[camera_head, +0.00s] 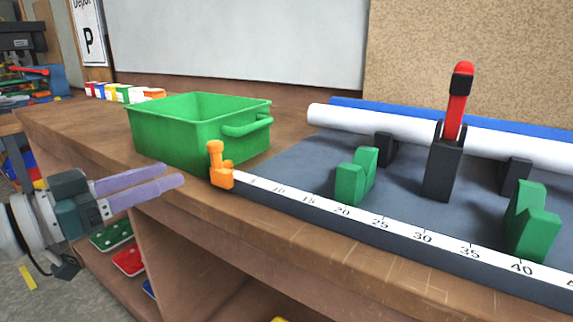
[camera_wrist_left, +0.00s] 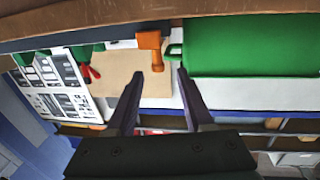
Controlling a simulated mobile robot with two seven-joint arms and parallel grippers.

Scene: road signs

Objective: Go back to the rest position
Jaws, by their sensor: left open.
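My left gripper (camera_head: 178,180) is at the left in the head view, just off the front edge of the wooden workbench (camera_head: 310,240). Its two fingers point right, apart, with nothing between them. In the left wrist view the left gripper's fingers (camera_wrist_left: 160,72) are also apart and empty. An orange stop piece (camera_head: 219,168) stands at the zero end of the ruler, a little right of the fingertips and apart from them. It also shows in the left wrist view (camera_wrist_left: 149,42). My right gripper is not in view.
A green bin (camera_head: 165,130) stands on the bench behind the gripper. Green V-blocks (camera_head: 352,180), a dark post with a red top (camera_head: 455,110) and a white tube (camera_head: 400,123) occupy the grey fixture.

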